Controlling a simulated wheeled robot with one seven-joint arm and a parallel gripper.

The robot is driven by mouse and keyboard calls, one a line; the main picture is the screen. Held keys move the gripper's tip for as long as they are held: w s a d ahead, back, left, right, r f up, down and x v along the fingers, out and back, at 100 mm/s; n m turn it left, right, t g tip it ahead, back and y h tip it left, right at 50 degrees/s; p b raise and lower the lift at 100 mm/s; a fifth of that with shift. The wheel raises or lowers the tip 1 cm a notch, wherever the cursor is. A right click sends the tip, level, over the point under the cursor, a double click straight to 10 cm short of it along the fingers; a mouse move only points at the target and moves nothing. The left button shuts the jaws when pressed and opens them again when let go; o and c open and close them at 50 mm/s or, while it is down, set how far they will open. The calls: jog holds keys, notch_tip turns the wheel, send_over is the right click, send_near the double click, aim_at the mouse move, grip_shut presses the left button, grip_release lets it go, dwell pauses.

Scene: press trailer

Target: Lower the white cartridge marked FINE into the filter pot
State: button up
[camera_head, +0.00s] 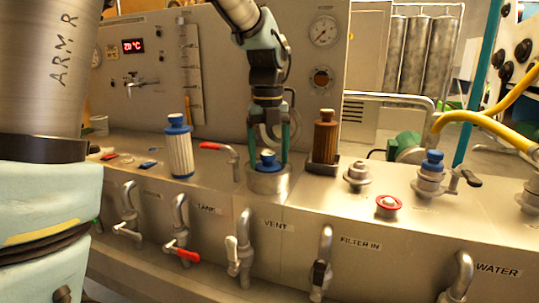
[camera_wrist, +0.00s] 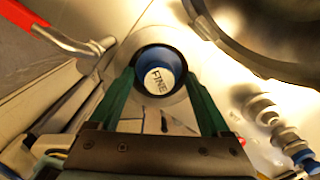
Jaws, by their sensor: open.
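The cartridge marked FINE stands in the filter pot (camera_head: 269,185), with only its blue cap (camera_head: 267,160) showing above the rim. In the wrist view the cap (camera_wrist: 142,62) carries a white disc (camera_wrist: 159,81) reading FINE, inside the round pot rim (camera_wrist: 160,38). The white body is hidden in the pot. My gripper (camera_head: 268,167) is over the pot, pointing down, with one green finger on each side of the cap. In the wrist view the fingers (camera_wrist: 160,79) are spread and gaps show beside the cap. Whether the cartridge is fully seated cannot be told.
Another white cartridge with a blue cap (camera_head: 179,150) stands on the bench at left. A brown cartridge (camera_head: 325,137) stands in a dark holder at right. A red-handled tap (camera_head: 222,150) is close to the pot's left. Fittings (camera_head: 357,176) and a red-ringed port (camera_head: 389,207) lie right.

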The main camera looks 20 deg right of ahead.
notch_tip(320, 180, up, 11)
jog(key=shift+s, duration=0.35)
jog(key=shift+a+f, duration=0.1)
dwell(0.5)
